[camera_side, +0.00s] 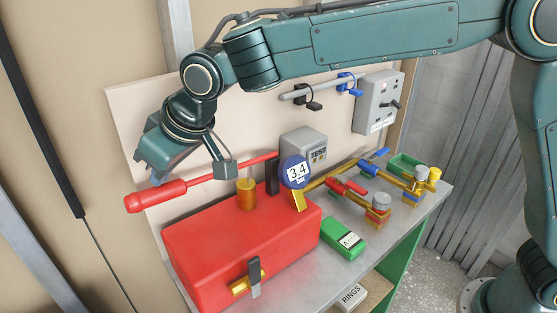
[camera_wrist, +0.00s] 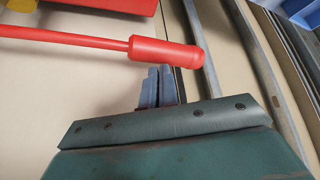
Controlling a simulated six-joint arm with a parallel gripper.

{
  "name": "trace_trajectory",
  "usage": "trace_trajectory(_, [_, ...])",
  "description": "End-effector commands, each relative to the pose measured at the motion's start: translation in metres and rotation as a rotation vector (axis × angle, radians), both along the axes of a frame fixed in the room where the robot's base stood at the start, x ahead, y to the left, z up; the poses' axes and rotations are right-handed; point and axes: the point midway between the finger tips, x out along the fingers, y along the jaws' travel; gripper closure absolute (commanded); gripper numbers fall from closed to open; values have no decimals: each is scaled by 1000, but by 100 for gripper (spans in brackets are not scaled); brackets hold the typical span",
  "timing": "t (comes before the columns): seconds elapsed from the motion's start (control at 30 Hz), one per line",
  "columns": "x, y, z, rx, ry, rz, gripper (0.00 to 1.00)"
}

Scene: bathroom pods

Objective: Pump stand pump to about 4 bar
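The pump is a red tank (camera_side: 235,250) on the bench with a long red lever. Its round blue gauge (camera_side: 296,172) reads 3.4 bar. The lever's thick red grip (camera_side: 155,196) points out to the left, lower than the brass post (camera_side: 246,194). My gripper (camera_side: 155,180) is just above and behind the grip in the side view. In the wrist view my two blue-grey fingers (camera_wrist: 160,72) are close together with nothing between them. Their tips are right beside the red grip (camera_wrist: 168,52); I cannot tell whether they touch it.
A grey TEST box (camera_side: 304,150) stands behind the gauge. A green labelled box (camera_side: 343,238) and brass valves with red and blue handles (camera_side: 376,206) are to the right. A grey switch box (camera_side: 378,102) hangs on the back panel. The space left of the grip is clear.

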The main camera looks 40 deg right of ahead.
Motion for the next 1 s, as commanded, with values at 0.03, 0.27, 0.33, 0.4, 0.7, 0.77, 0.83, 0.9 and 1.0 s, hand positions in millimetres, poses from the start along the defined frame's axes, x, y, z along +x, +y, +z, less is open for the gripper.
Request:
trace_trajectory(0.03, [0, -2, -9, -7, 8, -4, 100])
trace_trajectory(0.27, [0, -2, -27, -6, 6, -3, 100])
trace_trajectory(0.33, [0, -2, -26, -5, 5, -3, 100])
trace_trajectory(0.4, [0, -1, -23, -5, 4, -3, 100])
trace_trajectory(0.7, [0, -1, 7, -2, 3, -1, 100])
trace_trajectory(0.77, [0, 0, 14, -2, 2, -1, 100])
trace_trajectory(0.83, [0, 0, 22, -2, 2, 1, 100])
trace_trajectory(0.9, [0, 0, 31, -2, 2, 1, 100])
trace_trajectory(1.0, [0, 0, 42, -1, 1, 1, 100])
